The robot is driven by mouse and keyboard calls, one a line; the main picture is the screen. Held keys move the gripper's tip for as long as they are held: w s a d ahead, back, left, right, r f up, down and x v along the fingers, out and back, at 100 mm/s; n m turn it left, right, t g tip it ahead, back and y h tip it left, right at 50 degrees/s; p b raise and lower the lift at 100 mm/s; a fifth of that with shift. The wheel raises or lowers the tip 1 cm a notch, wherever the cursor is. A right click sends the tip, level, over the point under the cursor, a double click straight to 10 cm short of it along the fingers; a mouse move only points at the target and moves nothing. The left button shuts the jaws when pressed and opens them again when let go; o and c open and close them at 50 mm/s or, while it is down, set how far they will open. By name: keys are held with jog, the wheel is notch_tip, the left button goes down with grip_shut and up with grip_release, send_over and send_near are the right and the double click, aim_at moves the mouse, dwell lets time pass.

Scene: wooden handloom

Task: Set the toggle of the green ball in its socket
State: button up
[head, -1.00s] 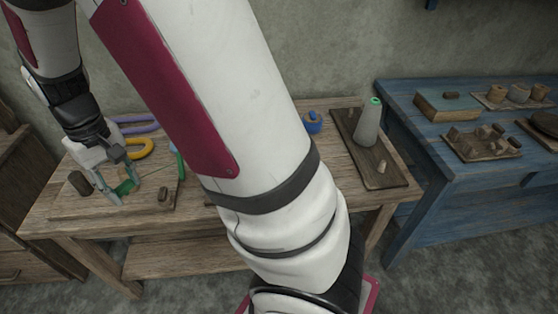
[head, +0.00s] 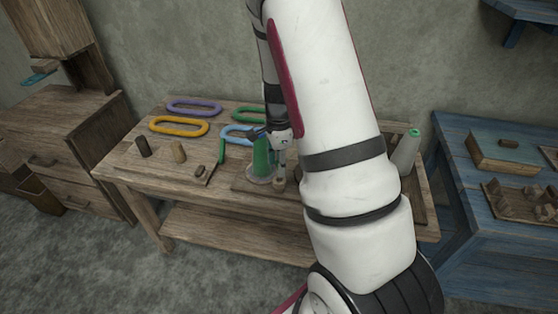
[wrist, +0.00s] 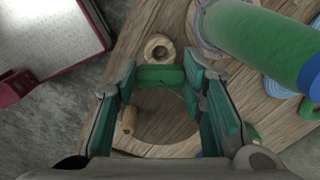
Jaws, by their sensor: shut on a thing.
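My gripper (wrist: 162,78) is shut on a small green bar, which I take to be the toggle (wrist: 160,75), held crosswise between the fingertips. Thin strands show near its right end. A pale wooden ring with a round hole (wrist: 149,46) lies just beyond the toggle in the wrist view. I cannot tell for sure that it is the socket. A large green wound body with a blue end (wrist: 260,42) stands to the right; the head view shows a green upright body (head: 261,157) beside my gripper (head: 279,176). No clear green ball shows.
A small wooden peg (wrist: 129,120) stands near the left finger. Purple (head: 194,103), yellow (head: 178,120) and blue loops lie at the table's back. A board (head: 150,168) with dark and light pegs is at left.

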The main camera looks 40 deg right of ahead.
jog(key=shift+f+b, duration=1.6)
jog(key=shift+f, duration=0.8)
jog(key=o, duration=0.8)
jog(key=shift+o, duration=0.2)
jog(key=shift+r, duration=0.1)
notch_tip(320, 180, up, 12)
jog(key=shift+f, duration=0.1)
